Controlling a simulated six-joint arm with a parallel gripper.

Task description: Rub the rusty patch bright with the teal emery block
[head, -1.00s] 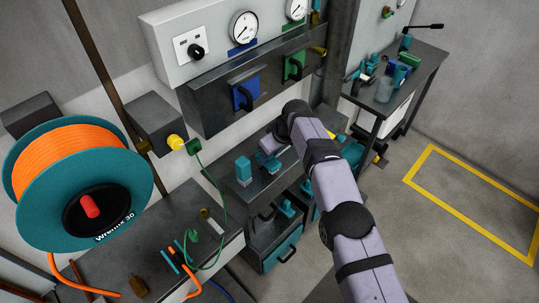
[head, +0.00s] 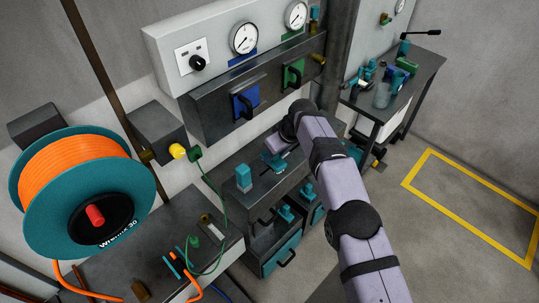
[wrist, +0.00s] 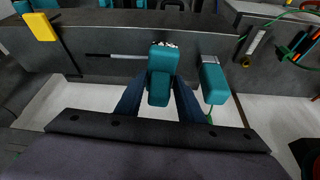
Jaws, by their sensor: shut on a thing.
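My gripper (wrist: 160,88) is shut on a teal block (wrist: 160,76), seen between its two dark blue fingers in the wrist view. I take it for the emery block. In the head view my gripper (head: 276,155) is over the dark bench, with teal (head: 274,163) showing under it. A small speckled pale and brown strip (wrist: 165,43) shows at the block's far end; I cannot tell if it is the rusty patch. No other rusty patch is clear. I cannot tell whether the block touches the bench.
A second teal block-shaped thing (head: 243,178) stands on the bench to the left of my gripper; in the wrist view it is close on the right (wrist: 213,83). An orange cable reel (head: 80,175) is far left.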

